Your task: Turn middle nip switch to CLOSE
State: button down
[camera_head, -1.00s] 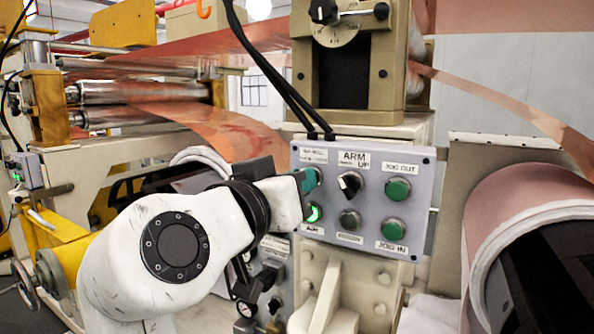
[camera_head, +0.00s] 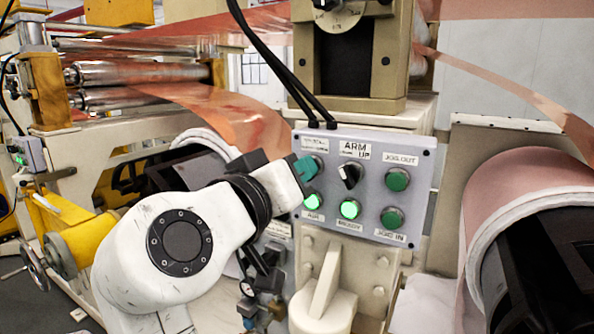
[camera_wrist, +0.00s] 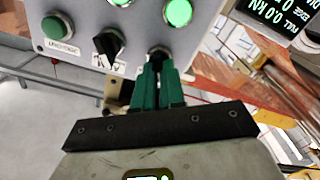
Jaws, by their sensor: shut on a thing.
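The grey control panel (camera_head: 415,165) carries a black knob at its upper left, under a label too small to read. In the head view this knob is mostly hidden by my gripper (camera_head: 304,168). In the wrist view the black knob (camera_wrist: 158,54) sits between the tips of my gripper's green fingers (camera_wrist: 158,80), which are closed on it. I cannot read the knob's pointer or its setting.
Beside it is the ARM selector (camera_head: 350,174), also in the wrist view (camera_wrist: 108,44). Below, two round lamps glow green (camera_head: 313,201) (camera_head: 350,209). Green jog buttons (camera_head: 397,179) (camera_head: 392,218) are at right. Black cables (camera_head: 285,75) hang above; a copper roll (camera_head: 525,205) stands right.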

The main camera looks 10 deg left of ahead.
jog(key=c, duration=1.2)
grip_release()
jog(key=b+v, duration=0.2)
jog(key=v, duration=0.9)
jog(key=shift+b, duration=0.4)
